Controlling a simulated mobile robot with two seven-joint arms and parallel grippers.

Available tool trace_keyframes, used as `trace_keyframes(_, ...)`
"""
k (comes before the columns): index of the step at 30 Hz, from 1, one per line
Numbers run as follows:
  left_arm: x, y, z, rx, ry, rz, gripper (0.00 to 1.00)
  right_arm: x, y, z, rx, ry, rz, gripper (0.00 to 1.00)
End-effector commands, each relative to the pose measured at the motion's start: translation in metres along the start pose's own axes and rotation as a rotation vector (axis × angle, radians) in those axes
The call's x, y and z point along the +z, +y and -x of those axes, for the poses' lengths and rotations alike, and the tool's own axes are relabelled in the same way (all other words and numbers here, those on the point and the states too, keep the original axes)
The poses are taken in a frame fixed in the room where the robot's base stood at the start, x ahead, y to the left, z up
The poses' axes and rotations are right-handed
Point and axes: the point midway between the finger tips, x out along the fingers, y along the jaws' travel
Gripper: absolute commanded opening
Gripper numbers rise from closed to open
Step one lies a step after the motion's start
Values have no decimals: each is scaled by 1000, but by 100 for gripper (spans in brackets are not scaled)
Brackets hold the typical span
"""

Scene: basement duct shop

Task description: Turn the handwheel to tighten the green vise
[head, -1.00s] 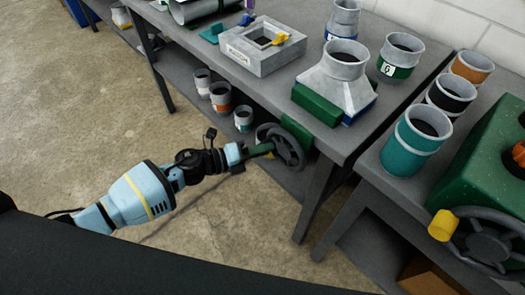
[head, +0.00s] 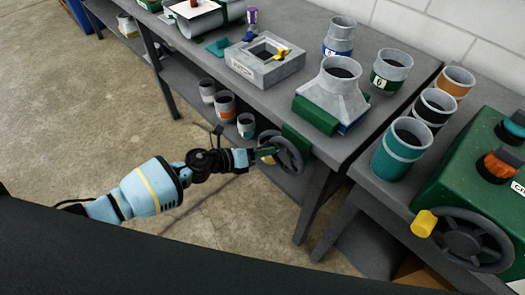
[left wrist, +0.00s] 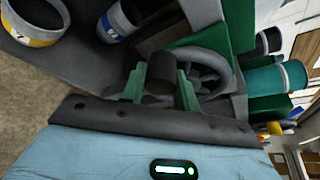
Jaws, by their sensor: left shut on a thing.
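The green vise's jaws (head: 316,115) clamp at the base of a grey funnel-shaped duct piece (head: 338,92) on the bench top. Its dark handwheel (head: 289,152) stands at the bench's front edge, below a green block. It also shows in the left wrist view (left wrist: 222,68). My left gripper (head: 264,154) reaches the wheel's near left side. In the left wrist view its green fingers (left wrist: 160,88) are shut on the dark grip of the handwheel (left wrist: 158,70). The wheel's far side is partly hidden by the gripper. My right gripper is not in view.
A second green machine (head: 470,165) at right has its own handwheel (head: 472,240) with a yellow knob. Several pipe pieces, including a teal one (head: 398,150), stand nearby. Small cups (head: 224,105) sit on the lower shelf. A bench leg (head: 312,205) stands right of the wheel.

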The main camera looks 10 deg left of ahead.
Motion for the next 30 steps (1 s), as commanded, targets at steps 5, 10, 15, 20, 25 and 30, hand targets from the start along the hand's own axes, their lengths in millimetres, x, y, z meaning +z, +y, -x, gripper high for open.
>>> trace_keyframes(5,2,0,0,1,-3,-5,0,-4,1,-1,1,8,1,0)
trace_keyframes(10,2,0,0,0,-3,-4,40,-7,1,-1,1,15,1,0)
trace_keyframes(15,1,0,0,0,-1,-3,40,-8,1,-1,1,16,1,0)
trace_keyframes(20,1,1,12,1,-1,-3,40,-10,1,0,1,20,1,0)
trace_keyframes(25,1,0,39,2,-2,-4,40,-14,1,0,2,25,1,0)
trace_keyframes(30,1,1,63,2,-1,-3,40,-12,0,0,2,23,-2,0)
